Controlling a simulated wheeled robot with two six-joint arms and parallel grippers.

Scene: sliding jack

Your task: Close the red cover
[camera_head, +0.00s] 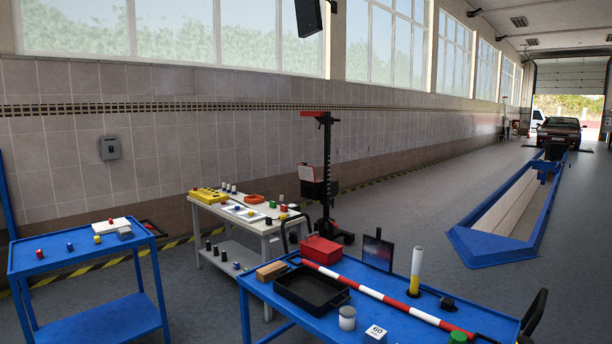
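A red box-like thing (321,250) sits on the blue table in front, behind the black tray. Its top looks red and closed down, but I cannot make out a hinge or gap. A second candidate is the dark box (319,188) on the tall black stand. A pale, red-edged panel (307,173) is tilted up at its top left, like a raised lid; it is too small to be sure. Neither of my grippers shows in the head view.
The blue table (262,287) also holds a black tray (311,288), a red-and-white bar (385,299), a white-and-yellow cylinder (416,270) and a dark upright panel (378,250). A pale workbench (205,200) and another blue cart (65,262) stand left. Floor is open at right.

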